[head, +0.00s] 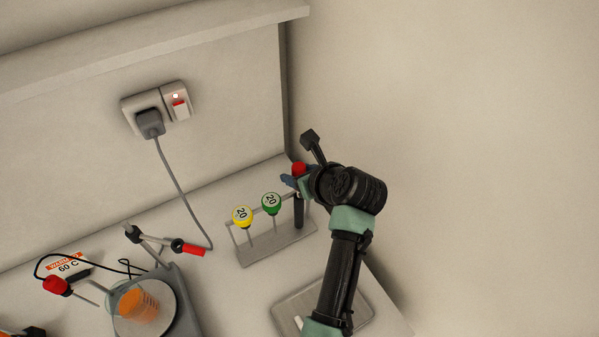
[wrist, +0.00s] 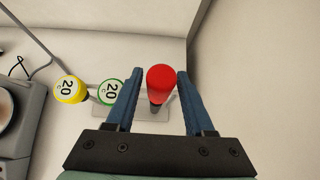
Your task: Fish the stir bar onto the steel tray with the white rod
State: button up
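A steel tray (head: 357,312) lies at the front right, partly hidden under my arm. A short white piece (head: 298,323) shows at its left edge; I cannot tell whether it is the rod or the bar. A beaker with orange liquid (head: 138,306) stands on a stirrer plate (head: 186,315); no stir bar can be made out in it. My gripper (wrist: 160,72) is open, its blue fingers on either side of a red-topped dark tool (wrist: 161,85). In the head view this red top (head: 299,169) is at the rack's right end. No white rod is clearly identifiable.
A grey rack (head: 280,243) holds yellow (head: 242,215) and green (head: 271,203) round-topped pieces marked 20, close left of my gripper. A clamp arm with a red end (head: 193,250) and a cable stand nearby. A wall socket (head: 150,122) is behind; walls bound the back and right.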

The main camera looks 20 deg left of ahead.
grip_shut()
jog(key=shift+r+p, duration=0.65)
jog(key=shift+p, duration=0.4)
dwell(0.9)
jog(key=shift+r+p, duration=3.85)
jog(key=shift+p, duration=0.7)
jog(key=shift+r+p, duration=0.5)
jog(key=shift+r, duration=3.35)
